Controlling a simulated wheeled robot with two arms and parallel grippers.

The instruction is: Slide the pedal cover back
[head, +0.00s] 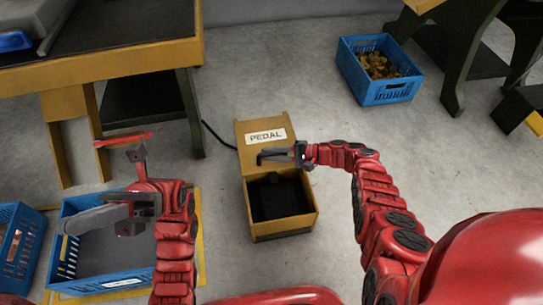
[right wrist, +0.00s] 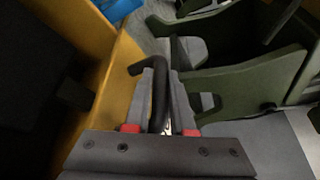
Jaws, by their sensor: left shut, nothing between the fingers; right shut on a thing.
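The yellow pedal box (head: 283,230) stands on the floor, with the dark pedal (head: 278,197) showing inside its open front part. The yellow pedal cover (head: 250,131), with a white "PEDAL" label, is at the back of the box, behind the opening. My right gripper (head: 272,156) is at the cover's front edge. In the right wrist view its fingers are shut on a black bent handle (right wrist: 159,92), beside a yellow panel. My left gripper (head: 80,221) is shut and empty above a blue crate, well left of the box.
A blue crate (head: 66,268) stands under my left gripper, with another at the far left. A blue crate of copper-coloured pieces (head: 388,92) stands at the back right. A workbench (head: 150,52) is at upper left. The floor right of the box is clear apart from my arm.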

